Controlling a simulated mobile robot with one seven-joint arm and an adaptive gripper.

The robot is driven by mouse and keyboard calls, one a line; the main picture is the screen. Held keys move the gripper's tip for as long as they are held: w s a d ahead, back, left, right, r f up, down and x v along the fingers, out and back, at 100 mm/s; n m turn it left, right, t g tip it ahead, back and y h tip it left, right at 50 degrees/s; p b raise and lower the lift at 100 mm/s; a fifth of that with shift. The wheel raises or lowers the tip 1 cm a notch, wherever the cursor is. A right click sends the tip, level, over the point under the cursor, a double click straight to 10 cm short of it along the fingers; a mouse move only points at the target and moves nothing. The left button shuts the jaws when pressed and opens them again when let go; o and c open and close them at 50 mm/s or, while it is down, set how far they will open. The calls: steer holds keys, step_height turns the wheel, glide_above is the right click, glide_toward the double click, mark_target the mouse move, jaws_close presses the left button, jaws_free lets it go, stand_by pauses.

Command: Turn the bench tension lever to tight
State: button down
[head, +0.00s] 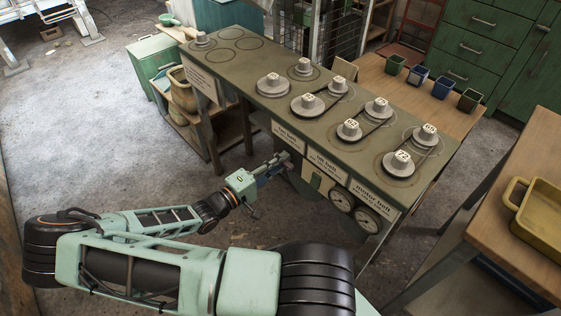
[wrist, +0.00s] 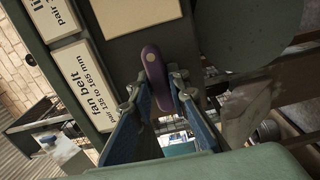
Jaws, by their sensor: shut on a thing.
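The bench tension lever (wrist: 155,66) is a purple handle with a round pivot end, mounted on the bench's front panel beside the fan belt sign. In the wrist view it hangs nearly upright, its lower end tilted slightly right. My gripper (wrist: 158,95) is shut on its lower part, with a blue finger on each side. In the head view my gripper (head: 275,165) reaches the front of the bench (head: 262,72) below the fan belt sign (head: 288,136); the lever is mostly hidden there.
Several numbered pulleys stand on the bench top, some joined by black belts. A wooden table with a yellow tray (head: 540,222) stands at right. The floor at left (head: 80,125) is clear.

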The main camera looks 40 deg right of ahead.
steer(key=c, duration=1.9)
jaws_free()
steer(key=shift+a, duration=0.15)
steer(key=a, duration=0.8)
steer(key=s+a, duration=0.1)
steer(key=a, duration=0.2)
steer(key=shift+a, duration=0.4)
